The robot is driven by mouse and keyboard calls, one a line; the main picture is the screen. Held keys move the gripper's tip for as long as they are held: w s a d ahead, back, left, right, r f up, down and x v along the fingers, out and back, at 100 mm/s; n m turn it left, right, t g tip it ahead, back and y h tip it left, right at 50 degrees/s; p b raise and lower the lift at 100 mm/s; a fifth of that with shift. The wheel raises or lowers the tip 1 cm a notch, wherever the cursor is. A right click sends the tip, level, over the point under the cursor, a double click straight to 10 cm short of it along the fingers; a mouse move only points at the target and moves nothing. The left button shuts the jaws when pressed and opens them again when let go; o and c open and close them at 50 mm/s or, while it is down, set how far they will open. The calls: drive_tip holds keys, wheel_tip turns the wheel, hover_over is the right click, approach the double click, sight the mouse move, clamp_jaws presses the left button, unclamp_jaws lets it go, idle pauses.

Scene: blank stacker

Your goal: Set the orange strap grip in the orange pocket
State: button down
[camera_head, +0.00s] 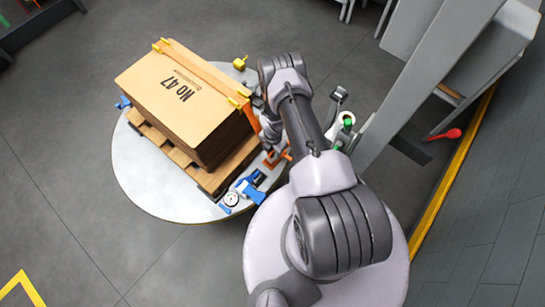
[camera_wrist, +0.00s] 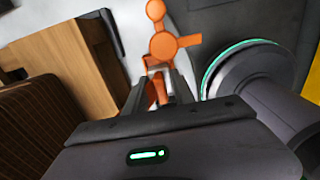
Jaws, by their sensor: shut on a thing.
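My gripper (camera_wrist: 161,84) is shut on the orange strap grip (camera_wrist: 163,46), which shows a round disc, a side arm and a knob beyond the fingertips. Part of the grip between the fingers is hidden. In the head view my gripper (camera_head: 269,130) is beside the right side of the strapped carton stack, mostly hidden by my arm. An orange strap (camera_head: 205,73) runs across the stack's top and down its right side. Orange parts (camera_head: 275,158) show just below my gripper on the round table; I cannot tell grip from pocket there.
The stack of cartons (camera_head: 165,80) sits on a wooden pallet (camera_head: 180,152) on the round grey table (camera_head: 145,185). Blue tools (camera_head: 251,189) and a white dial (camera_head: 231,199) lie at the front edge.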

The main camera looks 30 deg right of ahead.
sight(273, 155)
drive_tip(key=shift+f+b, duration=0.7)
drive_tip(key=shift+f, duration=1.2)
drive_tip(key=c, duration=1.1)
unclamp_jaws()
drive_tip(key=shift+o, duration=0.2)
